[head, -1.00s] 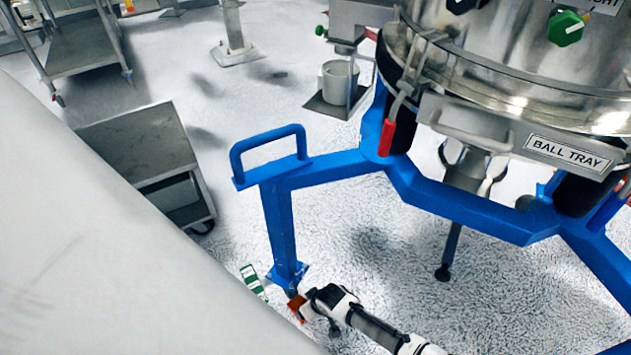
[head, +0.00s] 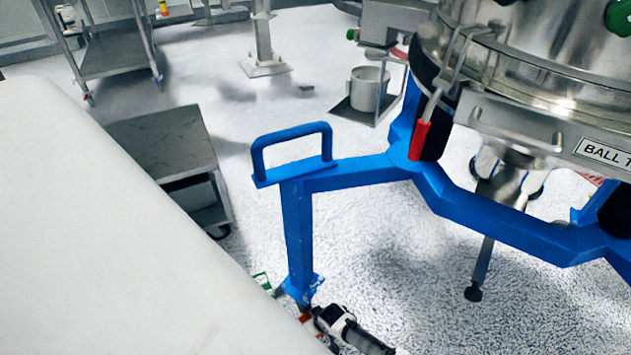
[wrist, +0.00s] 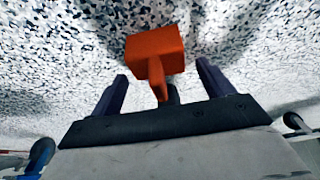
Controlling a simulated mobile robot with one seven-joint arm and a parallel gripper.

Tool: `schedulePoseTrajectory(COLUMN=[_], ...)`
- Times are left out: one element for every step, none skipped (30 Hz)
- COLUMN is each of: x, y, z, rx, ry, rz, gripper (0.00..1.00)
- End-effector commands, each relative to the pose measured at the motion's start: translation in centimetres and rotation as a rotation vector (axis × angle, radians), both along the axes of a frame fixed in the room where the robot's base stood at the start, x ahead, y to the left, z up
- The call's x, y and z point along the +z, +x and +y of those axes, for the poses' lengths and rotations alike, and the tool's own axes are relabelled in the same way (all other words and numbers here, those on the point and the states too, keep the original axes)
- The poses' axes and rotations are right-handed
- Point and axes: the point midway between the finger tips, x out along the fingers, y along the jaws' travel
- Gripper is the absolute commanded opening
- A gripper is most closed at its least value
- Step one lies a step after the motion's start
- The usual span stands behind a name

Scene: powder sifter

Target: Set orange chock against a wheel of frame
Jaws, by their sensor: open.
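The orange chock (wrist: 155,52) lies on the speckled floor between the two dark fingers of my gripper (wrist: 162,72) in the wrist view. The fingers are open, with a gap visible on each side of the block and its narrow handle. In the head view only a small bit of the orange chock (head: 305,318) shows, by the foot of the blue frame (head: 300,235)'s left leg. My gripper (head: 317,322) is right beside it there, low at the floor. The wheel under that leg is mostly hidden, and I cannot tell whether the chock touches it.
A low grey cart (head: 165,145) stands left of the frame. A white bucket (head: 368,90) sits on a stand behind. A steel support leg (head: 480,265) comes down under the sifter. A green-and-white item (head: 263,283) lies beside the leg's foot.

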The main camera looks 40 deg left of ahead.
Motion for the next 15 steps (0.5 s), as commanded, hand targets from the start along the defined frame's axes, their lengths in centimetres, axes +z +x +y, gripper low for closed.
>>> schedulePoseTrajectory(x=[-0.64,-0.79,-0.93,-1.0,-1.06,-1.09,-1.09,-1.09,-1.08,-1.07,-1.06,-1.05,-1.05,-1.05,-1.05], y=[0.03,0.05,0.05,0.05,0.06,0.08,0.09,0.1,0.1,0.1,0.1,0.1,0.1,0.1,0.1], z=[0.18,0.25,0.33,0.38,0.4,0.42,0.43,0.43,0.44,0.43,0.43,0.42,0.42,0.42,0.42], rx=[0.0,0.0,0.0,0.0,-0.001,-0.001,-0.001,-0.001,-0.001,-0.001,-0.001,-0.001,-0.001,-0.001,-0.001], ry=[0.0,-0.001,-0.001,-0.001,-0.001,0.0,0.0,0.0,0.0,0.0,0.0,0.0,0.0,0.0,0.0], rz=[0.0,0.0,0.0,0.0,0.001,0.0,0.0,0.0,0.0,0.0,0.0,0.0,0.0,0.0,0.0], gripper=[0.8,0.8,0.8,0.8,0.8,0.8,0.8,0.8,0.8,0.8,0.8,0.8,0.8,0.8,0.75])
